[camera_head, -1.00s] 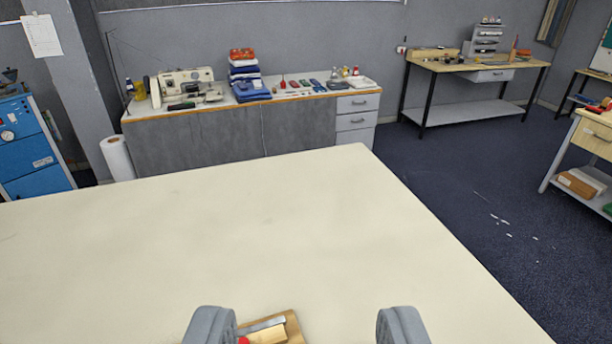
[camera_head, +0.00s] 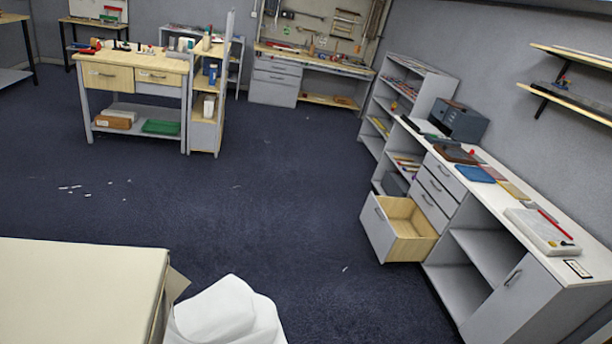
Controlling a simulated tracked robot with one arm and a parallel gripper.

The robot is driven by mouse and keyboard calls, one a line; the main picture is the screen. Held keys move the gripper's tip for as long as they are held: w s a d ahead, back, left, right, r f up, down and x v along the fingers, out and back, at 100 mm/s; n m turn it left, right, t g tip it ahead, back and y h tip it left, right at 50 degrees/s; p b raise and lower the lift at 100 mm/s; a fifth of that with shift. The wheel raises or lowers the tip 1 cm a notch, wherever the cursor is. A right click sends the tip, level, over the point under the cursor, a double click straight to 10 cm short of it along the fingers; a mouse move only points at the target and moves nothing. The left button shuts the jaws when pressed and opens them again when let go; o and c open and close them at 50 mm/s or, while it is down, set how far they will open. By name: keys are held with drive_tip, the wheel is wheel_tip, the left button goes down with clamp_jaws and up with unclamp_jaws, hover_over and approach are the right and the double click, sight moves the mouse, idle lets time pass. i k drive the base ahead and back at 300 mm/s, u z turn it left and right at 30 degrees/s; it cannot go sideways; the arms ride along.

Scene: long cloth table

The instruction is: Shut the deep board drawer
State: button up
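A deep drawer (camera_head: 378,228) with a light grey front and pale wooden inside stands pulled out from the long grey cabinet (camera_head: 500,262) on the right. It is the lowest drawer of its stack, and its inside looks empty. A dark handle (camera_head: 379,213) sits on its front. The smaller drawers (camera_head: 438,188) above it look shut. My gripper is not in the present view, so its state is hidden. The drawer is well away from me across the floor.
The cream table (camera_head: 75,290) fills the lower left. A white crumpled shape (camera_head: 225,315) stands beside its corner. Dark carpet (camera_head: 240,210) is clear up to the drawer. A workbench (camera_head: 135,85) stands at the back left. A shelf unit (camera_head: 405,105) stands beyond the drawer.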

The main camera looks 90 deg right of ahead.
sight(397, 228)
drive_tip(key=z, duration=3.3)
drive_tip(key=k, duration=0.55)
drive_tip(key=z, duration=0.15)
drive_tip(key=i, duration=2.3)
drive_tip(key=z, duration=0.35)
